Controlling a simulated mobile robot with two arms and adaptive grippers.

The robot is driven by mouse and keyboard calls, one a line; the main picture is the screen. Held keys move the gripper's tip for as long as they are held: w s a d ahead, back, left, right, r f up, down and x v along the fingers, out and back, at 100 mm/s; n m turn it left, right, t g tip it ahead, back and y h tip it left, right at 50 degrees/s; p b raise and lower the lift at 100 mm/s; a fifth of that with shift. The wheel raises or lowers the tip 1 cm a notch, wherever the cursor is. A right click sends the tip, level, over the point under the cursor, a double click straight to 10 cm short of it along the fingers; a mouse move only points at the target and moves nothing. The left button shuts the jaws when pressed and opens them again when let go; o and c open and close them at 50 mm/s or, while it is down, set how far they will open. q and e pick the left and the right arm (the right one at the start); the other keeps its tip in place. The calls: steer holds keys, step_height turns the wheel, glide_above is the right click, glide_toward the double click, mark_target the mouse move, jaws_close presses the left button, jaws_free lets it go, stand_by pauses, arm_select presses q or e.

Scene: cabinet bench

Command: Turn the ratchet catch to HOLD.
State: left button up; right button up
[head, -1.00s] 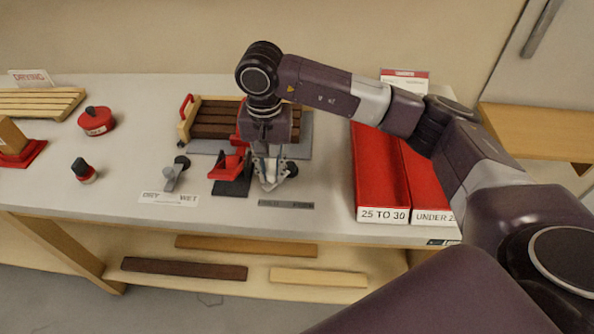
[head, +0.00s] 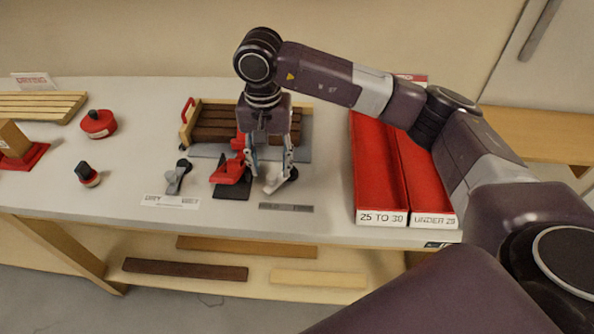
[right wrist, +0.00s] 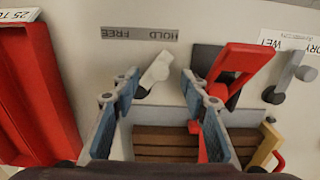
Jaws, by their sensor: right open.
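The ratchet catch (head: 272,184) is a small white lever on a dark pivot at the bench front. It also shows in the right wrist view (right wrist: 157,70), where its free end leans toward the HOLD side of the label. The grey HOLD / FREE label (head: 286,207) lies in front of it and reads upside down in the wrist view (right wrist: 139,33). My right gripper (head: 272,172) is open, pointing down over the catch. In the wrist view its two fingertips (right wrist: 159,82) stand on either side of the catch with gaps. My left gripper is not in view.
A red lever (head: 231,170) on a dark base stands close left of the right gripper. A grey DRY / WET lever (head: 177,178) is further left. Behind is a slatted brown stack (head: 215,120). Red trays (head: 375,175) stand to the right.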

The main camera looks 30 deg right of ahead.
mark_target(272, 176)
steer(key=shift+r+p, duration=0.9)
steer(key=shift+r, duration=1.8)
steer(key=shift+f, duration=0.1)
